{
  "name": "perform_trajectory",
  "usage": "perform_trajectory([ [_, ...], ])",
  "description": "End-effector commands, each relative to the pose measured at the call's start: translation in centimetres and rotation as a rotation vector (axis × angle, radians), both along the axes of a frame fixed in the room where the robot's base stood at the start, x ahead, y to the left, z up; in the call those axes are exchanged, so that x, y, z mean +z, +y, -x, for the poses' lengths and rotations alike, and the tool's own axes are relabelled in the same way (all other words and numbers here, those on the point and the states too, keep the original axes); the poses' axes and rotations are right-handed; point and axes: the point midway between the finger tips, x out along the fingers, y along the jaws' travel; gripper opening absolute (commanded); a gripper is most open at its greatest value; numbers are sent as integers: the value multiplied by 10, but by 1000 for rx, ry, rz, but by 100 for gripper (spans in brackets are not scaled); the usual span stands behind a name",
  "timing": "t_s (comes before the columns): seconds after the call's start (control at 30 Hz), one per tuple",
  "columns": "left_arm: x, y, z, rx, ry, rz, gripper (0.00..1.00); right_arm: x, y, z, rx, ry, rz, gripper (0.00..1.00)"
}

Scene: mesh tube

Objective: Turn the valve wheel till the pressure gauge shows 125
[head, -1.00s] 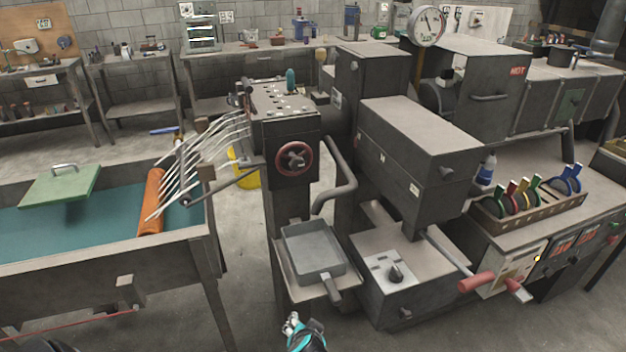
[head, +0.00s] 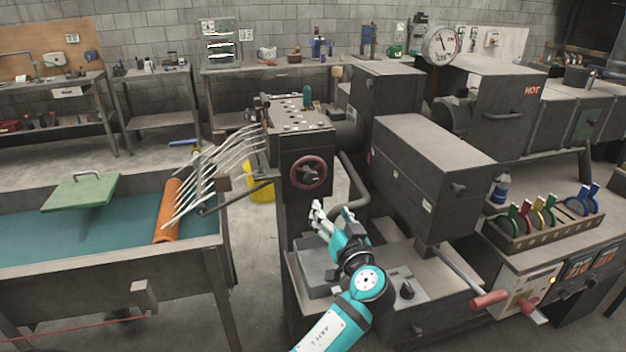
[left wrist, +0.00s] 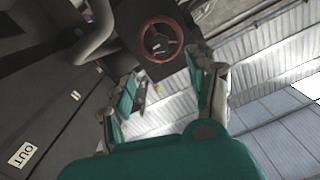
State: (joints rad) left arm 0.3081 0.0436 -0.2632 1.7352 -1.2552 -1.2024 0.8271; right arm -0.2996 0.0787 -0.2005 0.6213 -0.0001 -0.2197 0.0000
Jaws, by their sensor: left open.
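The red valve wheel (head: 308,172) is on the front of a dark upright control box in the middle of the head view. It also shows in the left wrist view (left wrist: 161,39), beyond my fingers. The round white pressure gauge (head: 441,45) stands at the back right; its reading is too small to tell. My left gripper (head: 330,212) is open and empty, a little below and in front of the wheel, apart from it. In the left wrist view its two fingers (left wrist: 165,85) are spread. My right gripper is not in view.
A grey pan (head: 318,262) sits below the wheel, partly behind my arm. A curved pipe (head: 355,185) runs right of the control box. An orange roller (head: 167,210) and pale curved rods stand left. A large grey machine housing (head: 435,170) stands right.

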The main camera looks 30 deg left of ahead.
Motion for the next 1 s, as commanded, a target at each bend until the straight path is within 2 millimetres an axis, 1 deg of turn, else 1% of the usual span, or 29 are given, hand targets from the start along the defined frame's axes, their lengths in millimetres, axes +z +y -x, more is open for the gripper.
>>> perform_trajectory([
  [0.03, 4, 9, -6, 4, 0, -3, 58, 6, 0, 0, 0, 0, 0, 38],
  [0.2, 5, 37, -30, 3, 3, -3, 58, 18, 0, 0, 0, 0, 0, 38],
  [0.5, 4, 86, -72, 2, 5, -2, 58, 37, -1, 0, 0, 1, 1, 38],
  [0.6, 3, 100, -83, 3, 5, 0, 58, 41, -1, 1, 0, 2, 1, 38],
  [0.8, 1, 115, -98, 0, 4, 1, 58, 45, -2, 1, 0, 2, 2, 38],
  [1.0, -1, 119, -101, 0, 3, 2, 58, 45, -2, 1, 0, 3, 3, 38],
])
